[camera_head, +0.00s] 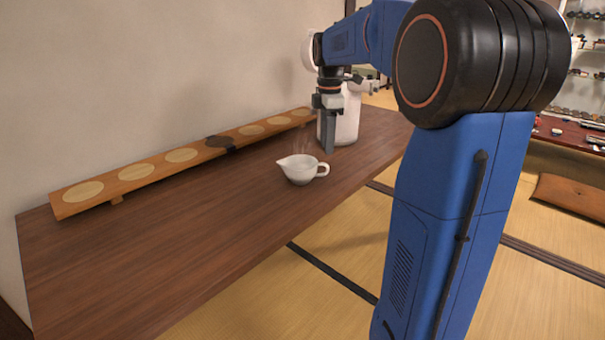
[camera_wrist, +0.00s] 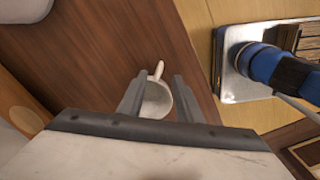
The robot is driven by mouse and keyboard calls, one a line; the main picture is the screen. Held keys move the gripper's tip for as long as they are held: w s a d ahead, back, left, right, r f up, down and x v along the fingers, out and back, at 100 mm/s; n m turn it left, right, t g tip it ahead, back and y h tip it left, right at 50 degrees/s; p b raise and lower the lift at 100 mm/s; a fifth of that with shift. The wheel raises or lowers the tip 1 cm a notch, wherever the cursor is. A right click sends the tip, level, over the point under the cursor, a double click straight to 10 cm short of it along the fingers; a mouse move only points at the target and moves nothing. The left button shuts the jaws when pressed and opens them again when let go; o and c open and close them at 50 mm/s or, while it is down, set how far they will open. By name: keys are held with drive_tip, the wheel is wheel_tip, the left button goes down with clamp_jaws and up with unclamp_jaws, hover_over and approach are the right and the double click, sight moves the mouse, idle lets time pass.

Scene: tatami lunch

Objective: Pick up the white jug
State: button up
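The white jug (camera_head: 300,169), small and round with a spout on its left and a loop handle on its right, stands upright on the dark wooden table (camera_head: 190,235). Faint steam shows above it. In the wrist view the jug (camera_wrist: 156,100) appears between the finger lines, its handle pointing up the picture. My gripper (camera_head: 328,148) points down just beyond the jug in the head view. In the wrist view my gripper (camera_wrist: 160,78) is open, with a clear gap between its fingers. Nothing is held. I cannot tell the exact height of the fingertips above the jug.
A larger white container (camera_head: 348,122) stands behind my gripper, partly hidden by it. A long low wooden board with round pale inlays (camera_head: 135,173) runs along the wall. The table's near half is clear. Tatami floor and a brown cushion (camera_head: 570,194) lie to the right.

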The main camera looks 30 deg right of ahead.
sight(327, 169)
drive_tip(key=f, duration=1)
drive_tip(key=shift+d, duration=0.25)
clamp_jaws()
